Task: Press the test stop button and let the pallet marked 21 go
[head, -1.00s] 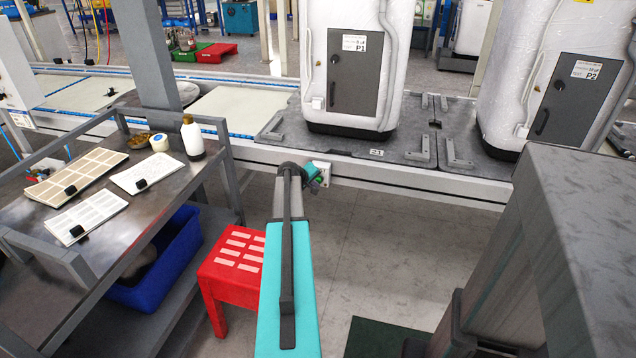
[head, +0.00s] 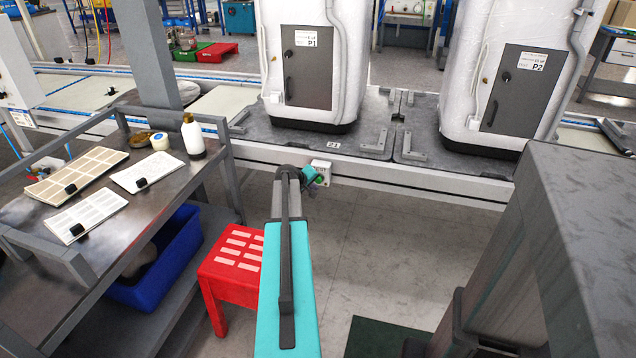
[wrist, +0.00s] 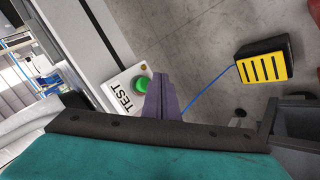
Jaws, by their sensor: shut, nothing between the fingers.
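The pallet marked 21 (head: 262,134) lies on the conveyor and bears a wrapped white cabinet labelled P1 (head: 352,97). Its number plate (head: 333,146) faces me. A white box marked TEST (wrist: 122,92) with a green button (wrist: 141,84) shows in the wrist view. The box (head: 321,167) is fixed at the conveyor's front side in the head view. My gripper (wrist: 160,80) is shut and empty, its fingertips right beside the green button. I cannot tell whether they touch it. In the head view my gripper (head: 309,177) is partly hidden by my arm.
A second pallet (head: 408,146) with a cabinet labelled P2 (head: 470,95) follows at the right. A steel cart (head: 125,190) with papers and bottles stands left, a red stool (head: 232,270) beside my arm. A yellow-black pedal box (wrist: 264,68) with a blue cable is on the floor.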

